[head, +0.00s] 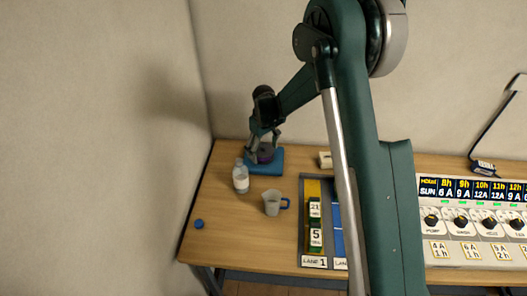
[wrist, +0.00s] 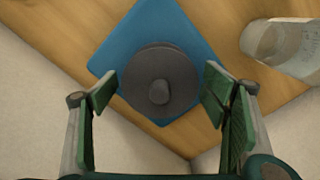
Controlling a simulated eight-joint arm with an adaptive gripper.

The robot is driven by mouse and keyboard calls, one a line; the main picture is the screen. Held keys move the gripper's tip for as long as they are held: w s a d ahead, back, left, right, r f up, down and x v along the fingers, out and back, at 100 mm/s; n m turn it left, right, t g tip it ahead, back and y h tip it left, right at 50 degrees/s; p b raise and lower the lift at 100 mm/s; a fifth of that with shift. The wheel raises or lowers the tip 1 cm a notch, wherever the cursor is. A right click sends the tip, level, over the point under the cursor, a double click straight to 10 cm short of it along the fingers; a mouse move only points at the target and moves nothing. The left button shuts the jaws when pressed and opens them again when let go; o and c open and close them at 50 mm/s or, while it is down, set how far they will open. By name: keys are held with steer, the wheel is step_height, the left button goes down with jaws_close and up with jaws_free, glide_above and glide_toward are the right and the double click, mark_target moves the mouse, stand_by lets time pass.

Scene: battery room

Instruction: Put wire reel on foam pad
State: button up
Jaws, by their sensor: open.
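The wire reel (wrist: 160,84) is a dark round spool with a knob in its middle. It appears to rest on the blue foam pad (wrist: 200,38), with pad showing around it. In the head view the reel (head: 265,155) is partly hidden by my gripper, and the foam pad (head: 268,167) lies at the back left of the table. My gripper (wrist: 162,92) is open, its green finger pads spread on either side of the reel with gaps visible. In the head view my gripper (head: 264,144) is just above the pad.
A clear bottle (head: 241,178) stands close in front of the pad. A grey cup (head: 272,204) with a blue handle and a blue cap (head: 199,224) are nearer the front. A lane tray (head: 314,262) and a control panel (head: 470,225) are to the right. Walls border the back left corner.

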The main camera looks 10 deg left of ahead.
mark_target(265, 147)
step_height(265, 147, up, 12)
steer(key=shift+r+b, duration=0.1)
steer(key=shift+b, duration=0.2)
stand_by(0.4)
stand_by(0.5)
steer(key=s+d+r+m+t, duration=0.3)
steer(key=s+d+r+m, duration=0.1)
steer(key=s+d+r, duration=1.5)
steer(key=s+d+m+t, duration=0.2)
steer(key=s+d, duration=0.4)
steer(key=s, duration=0.5)
steer(key=s+d+m+t, duration=0.2)
steer(key=s+d, duration=0.4)
steer(key=s, duration=0.5)
steer(key=shift+s+r+m, duration=0.2)
steer(key=shift+s+m, duration=0.05)
steer(key=shift+m, duration=0.25)
